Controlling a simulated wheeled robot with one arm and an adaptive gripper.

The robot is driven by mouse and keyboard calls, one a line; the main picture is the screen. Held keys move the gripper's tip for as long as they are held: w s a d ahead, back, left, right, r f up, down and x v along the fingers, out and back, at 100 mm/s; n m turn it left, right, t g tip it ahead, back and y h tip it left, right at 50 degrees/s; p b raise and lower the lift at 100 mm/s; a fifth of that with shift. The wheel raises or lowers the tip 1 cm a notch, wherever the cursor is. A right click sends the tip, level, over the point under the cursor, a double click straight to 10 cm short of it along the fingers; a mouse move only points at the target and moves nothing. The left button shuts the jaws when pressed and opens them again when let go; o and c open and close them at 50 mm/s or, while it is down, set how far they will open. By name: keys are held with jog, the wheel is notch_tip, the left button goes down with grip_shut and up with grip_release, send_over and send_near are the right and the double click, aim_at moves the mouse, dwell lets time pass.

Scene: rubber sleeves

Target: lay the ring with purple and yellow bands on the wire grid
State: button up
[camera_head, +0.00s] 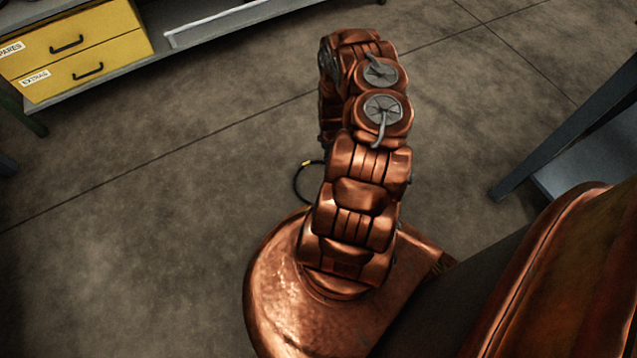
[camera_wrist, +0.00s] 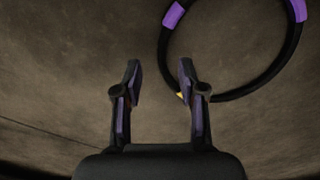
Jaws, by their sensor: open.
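The ring (camera_wrist: 240,96) is a thin black hoop with purple bands and a bit of yellow at its lower left, upper right in the wrist view. Its top runs out of that picture. In the head view the ring (camera_head: 295,184) lies on the floor beside my base, partly hidden by my arm, with one yellow band showing. My gripper (camera_wrist: 159,72) is open, with nothing between its fingers. Its right finger overlaps the ring's lower left edge in the wrist view; I cannot tell whether they touch. The gripper is hidden in the head view. No wire grid is visible.
A workbench shelf (camera_head: 170,48) with yellow drawers (camera_head: 75,50) labelled SPARES and EXTRAS stands at the upper left. A grey-blue metal frame (camera_head: 560,140) stands at the right.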

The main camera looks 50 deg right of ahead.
aim_at(308, 163)
jog(key=f+b, duration=0.3)
jog(key=shift+w+a+f, duration=0.25)
jog(key=shift+w+f, duration=0.05)
jog(key=shift+f, duration=0.05)
jog(key=shift+f+b, duration=0.5)
jog(key=shift+f, duration=0.1)
grip_shut()
